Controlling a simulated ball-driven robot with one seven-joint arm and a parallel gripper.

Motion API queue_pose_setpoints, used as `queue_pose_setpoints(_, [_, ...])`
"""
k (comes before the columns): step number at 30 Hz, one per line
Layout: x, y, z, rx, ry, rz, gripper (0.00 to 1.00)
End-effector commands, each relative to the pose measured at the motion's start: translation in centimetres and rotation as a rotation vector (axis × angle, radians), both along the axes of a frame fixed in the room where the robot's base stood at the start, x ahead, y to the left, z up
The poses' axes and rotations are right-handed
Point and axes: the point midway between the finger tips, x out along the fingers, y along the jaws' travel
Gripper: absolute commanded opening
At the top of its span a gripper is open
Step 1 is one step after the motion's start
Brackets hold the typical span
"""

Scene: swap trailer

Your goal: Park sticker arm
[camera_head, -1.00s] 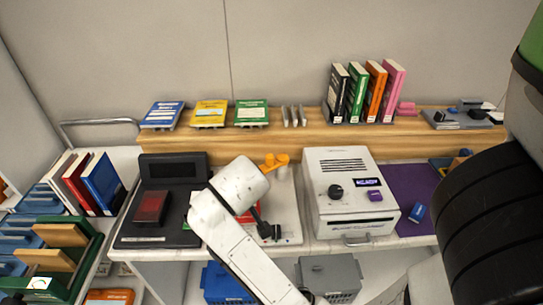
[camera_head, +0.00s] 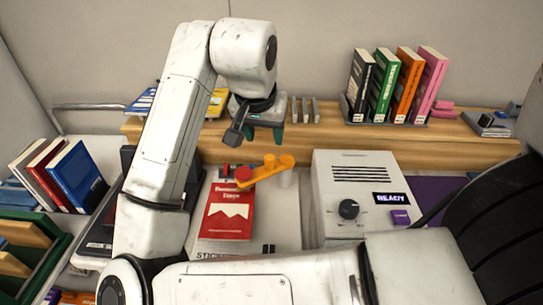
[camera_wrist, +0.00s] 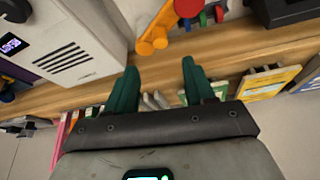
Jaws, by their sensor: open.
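The sticker arm (camera_head: 264,171) is an orange bar with a red round end at its left and orange knobs at its right, set over the back of the white sticker station (camera_head: 285,235). It angles down to the left above a red book (camera_head: 227,214) lying on the station. In the wrist view the orange arm (camera_wrist: 158,32) shows at the top, ahead of the fingertips. My gripper (camera_head: 264,136) has green fingers, hangs by the wooden shelf behind the sticker arm, and does not touch it. In the wrist view my gripper (camera_wrist: 160,68) is open and empty.
A white machine (camera_head: 350,195) reading "READY" stands right of the station. The wooden shelf (camera_head: 330,145) carries several upright books (camera_head: 396,85) and thin grey dividers (camera_head: 305,109) close to my gripper. A dark device on the left is mostly hidden by my arm.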

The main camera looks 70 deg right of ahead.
Motion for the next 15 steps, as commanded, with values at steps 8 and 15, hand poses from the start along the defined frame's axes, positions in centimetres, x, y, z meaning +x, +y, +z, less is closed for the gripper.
queue_pose_setpoints(8, [0.1, -0.7, -2.2, 0.009, 0.003, -0.002, 0.53])
queue_pose_setpoints(15, [0.4, -2.4, -6.2, 0.009, 0.003, -0.002, 0.53])
